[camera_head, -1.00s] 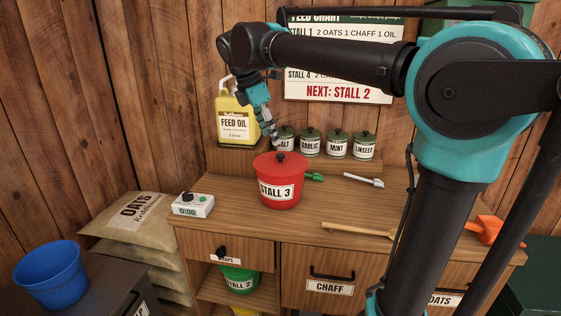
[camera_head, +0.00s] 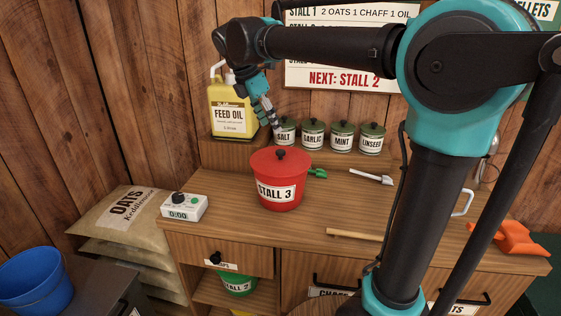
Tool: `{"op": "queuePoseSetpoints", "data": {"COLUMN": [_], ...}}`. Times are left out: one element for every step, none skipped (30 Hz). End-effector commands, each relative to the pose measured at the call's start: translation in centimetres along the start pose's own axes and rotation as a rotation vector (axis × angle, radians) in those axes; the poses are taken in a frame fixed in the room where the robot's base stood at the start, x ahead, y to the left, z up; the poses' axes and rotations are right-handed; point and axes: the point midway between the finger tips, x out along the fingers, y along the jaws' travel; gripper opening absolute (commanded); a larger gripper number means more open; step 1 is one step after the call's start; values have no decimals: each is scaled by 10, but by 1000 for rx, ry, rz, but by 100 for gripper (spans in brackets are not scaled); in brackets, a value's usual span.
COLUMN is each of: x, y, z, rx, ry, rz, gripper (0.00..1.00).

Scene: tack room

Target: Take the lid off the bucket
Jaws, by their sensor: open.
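A red bucket labelled STALL 3 (camera_head: 279,193) stands upright on the wooden worktop. Its red lid (camera_head: 272,161) sits on top, with a black knob (camera_head: 280,153) in the middle. My gripper (camera_head: 276,125) hangs behind and above the lid, pointing down, just in front of the SALT canister. It is apart from the knob and holds nothing that I can see. Its fingers look small and partly overlap each other from this angle.
A yellow feed oil jug (camera_head: 231,115) stands behind left. Several green-lidded canisters (camera_head: 342,137) line the back shelf. An orange scoop (camera_head: 507,238) lies far right.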

Motion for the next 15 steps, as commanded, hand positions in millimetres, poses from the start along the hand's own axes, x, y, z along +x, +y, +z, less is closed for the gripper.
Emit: {"op": "queuePoseSetpoints", "data": {"x": [11, 16, 24, 29, 34, 40, 44, 47, 50, 52, 54, 55, 56, 58, 62], "y": [0, 0, 0, 0, 0, 0, 1, 1, 1, 1, 1, 1, 1, 1, 2], "z": [0, 0, 0, 0, 0, 0, 0, 0, 0, 0, 0, 0, 0, 0, 0], "rx": [2, 1, 1, 1, 2, 2, 2, 1, 1, 0, 0, 0, 0, 0, 0], "ry": [0, 0, 0, 0, 0, 0, 0, 0, 0, 0, 0, 0, 0, 0, 0], "rz": [-1, -1, 0, 0, 0, 0, 0, 1, 1, 1, 1, 1, 1, 1, 1], "gripper": [52, 52, 52, 52, 52, 52, 52, 52, 52, 52, 52, 52, 52, 52, 52]}}
